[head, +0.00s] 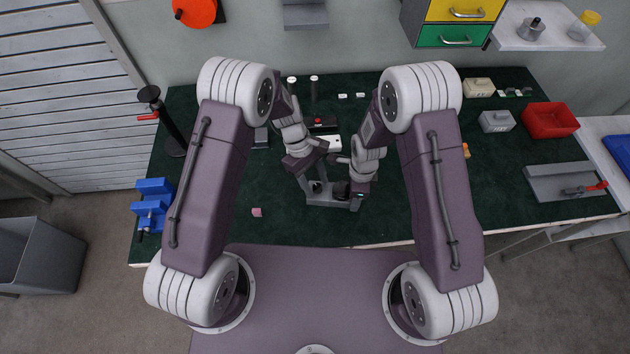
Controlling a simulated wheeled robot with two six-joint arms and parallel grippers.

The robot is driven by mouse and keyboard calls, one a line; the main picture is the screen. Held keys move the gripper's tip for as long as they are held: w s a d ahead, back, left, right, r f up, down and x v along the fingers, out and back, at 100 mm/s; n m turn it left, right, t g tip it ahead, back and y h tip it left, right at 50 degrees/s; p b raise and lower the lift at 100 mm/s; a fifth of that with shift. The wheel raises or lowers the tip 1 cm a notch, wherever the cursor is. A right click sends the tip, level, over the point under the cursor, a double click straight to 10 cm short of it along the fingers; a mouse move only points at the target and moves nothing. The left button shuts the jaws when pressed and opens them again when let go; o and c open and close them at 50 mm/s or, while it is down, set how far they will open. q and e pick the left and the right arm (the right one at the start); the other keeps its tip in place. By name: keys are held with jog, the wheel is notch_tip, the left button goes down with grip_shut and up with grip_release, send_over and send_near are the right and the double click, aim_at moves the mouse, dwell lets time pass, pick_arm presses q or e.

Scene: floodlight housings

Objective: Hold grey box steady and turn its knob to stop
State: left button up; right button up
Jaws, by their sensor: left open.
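A grey box-like piece (326,200) lies on the dark green bench top near the middle, directly below my two grippers. Its upper part is largely hidden by them, and I cannot make out a knob on it. My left gripper (317,185) is open over its left part. My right gripper (348,190) is at its right part; its fingers are too small and dark to tell open from shut. Whether either touches the piece is unclear. Another small grey box (497,121) with a dark detail on top stands at the bench's right, apart from both grippers.
A white block (329,142) and a black-and-red item (321,123) lie just behind the grippers. A red bin (550,120) and a grey plate with a red-handled clamp (565,182) are at right. A blue vise (153,205) stands at left. The front bench is mostly clear.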

pick_arm(q)
grip_shut()
jog(key=shift+w+d+m+g+y, duration=0.15)
jog(key=shift+m+g+y, duration=0.35)
jog(key=shift+m, duration=1.1)
jog(key=shift+s+d+m+g+y, duration=0.1)
jog(key=shift+m+g+y, duration=0.35)
jog(key=shift+m, duration=1.15)
jog(key=shift+w, duration=0.1)
grip_release()
jog(key=v, duration=1.2)
